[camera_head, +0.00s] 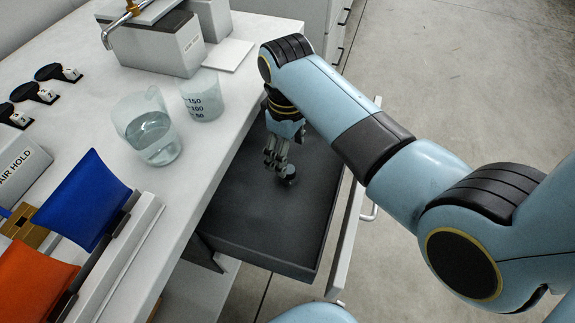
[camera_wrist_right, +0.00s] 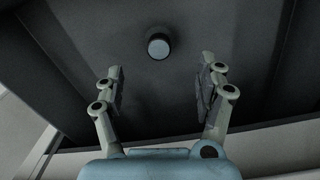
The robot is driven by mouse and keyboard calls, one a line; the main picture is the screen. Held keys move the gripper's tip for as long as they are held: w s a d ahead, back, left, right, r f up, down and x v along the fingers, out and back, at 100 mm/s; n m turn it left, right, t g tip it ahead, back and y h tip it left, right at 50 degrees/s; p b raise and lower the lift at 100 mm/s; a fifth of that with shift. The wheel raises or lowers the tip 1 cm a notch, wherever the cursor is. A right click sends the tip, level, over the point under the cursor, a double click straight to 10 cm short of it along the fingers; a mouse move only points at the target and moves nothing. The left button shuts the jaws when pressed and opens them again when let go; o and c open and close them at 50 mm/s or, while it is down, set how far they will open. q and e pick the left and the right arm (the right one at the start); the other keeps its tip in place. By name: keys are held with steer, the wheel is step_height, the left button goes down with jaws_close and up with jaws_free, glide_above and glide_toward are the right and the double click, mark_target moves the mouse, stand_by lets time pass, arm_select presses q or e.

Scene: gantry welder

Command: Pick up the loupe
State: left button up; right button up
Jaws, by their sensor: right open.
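The loupe (camera_wrist_right: 158,46) is a small dark cylinder with a pale round top, standing on the dark floor of an open drawer. It also shows in the head view (camera_head: 289,174), close by the fingers. My right gripper (camera_wrist_right: 160,88) is open and empty, with its two fingers apart. In the wrist view the loupe lies beyond the fingertips, roughly centred between them and not touched. In the head view the right gripper (camera_head: 274,160) reaches down into the drawer. My left gripper is not in view.
The open drawer (camera_head: 262,232) has a pale front (camera_head: 346,240) on the right. A white worktop (camera_head: 75,120) to its left holds two clear beakers, a grey box (camera_head: 160,50), and blue and orange panels. The drawer floor around the loupe is clear.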

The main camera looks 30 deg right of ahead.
mark_target(290, 170)
steer(key=f, duration=0.2)
steer(key=shift+s+f+b, duration=0.2)
steer(key=shift+f+b, duration=0.15)
steer(key=shift+f, duration=0.05)
steer(key=shift+w+f, duration=0.1)
steer(key=shift+f, duration=0.25)
step_height(290, 170, down, 5)
steer(key=shift+d+r+b, duration=0.15)
steer(key=shift+r+b, duration=0.05)
steer(key=shift+b, duration=0.65)
steer(key=shift+f, duration=0.3)
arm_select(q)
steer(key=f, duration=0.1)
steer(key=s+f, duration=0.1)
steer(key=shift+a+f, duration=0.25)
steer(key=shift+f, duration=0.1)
arm_select(e)
steer(key=shift+c, duration=0.2)
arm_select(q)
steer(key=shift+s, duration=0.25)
arm_select(e)
steer(key=c, duration=1.2)
